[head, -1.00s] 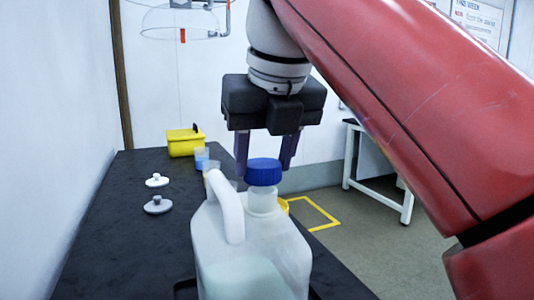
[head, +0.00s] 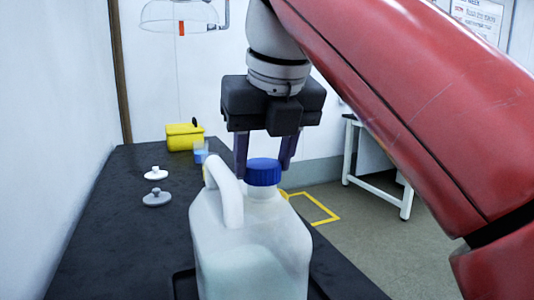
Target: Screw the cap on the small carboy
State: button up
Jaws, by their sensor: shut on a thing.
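The blue cap (head: 263,172) sits on the neck of the small carboy (head: 265,245), a translucent white jug with a handle at its left and pale liquid low inside. The carboy stands upright toward the front of the black bench. My gripper (head: 264,170) points down from above, with one dark finger on each side of the cap. It is shut on the cap. The far sides of the cap and the fingertips are partly hidden, so I cannot tell how far the cap is threaded.
A white stoppered lid (head: 155,174) and a grey one (head: 157,198) lie on the bench (head: 105,235) at left. A yellow box (head: 184,138) and a beaker with blue liquid (head: 200,153) stand farther back. A wall borders the bench at left.

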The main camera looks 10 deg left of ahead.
jog(key=shift+f, duration=0.2)
jog(key=shift+f+b, duration=0.35)
jog(key=o, duration=1)
jog(key=shift+c, duration=0.2)
jog(key=c, duration=1)
jog(key=m+p, duration=0.1)
jog(key=m+h+p, duration=0.1)
jog(key=m, duration=0.1)
jog(key=shift+a+r, duration=0.15)
jog(key=shift+r, duration=0.05)
jog(key=m, duration=0.1)
jog(key=m+h, duration=0.1)
jog(key=m, duration=0.1)
jog(key=shift+a+f, duration=0.1)
jog(key=shift+f, duration=0.15)
jog(key=m+h, duration=0.1)
jog(key=m, duration=0.2)
jog(key=shift+h, duration=0.3)
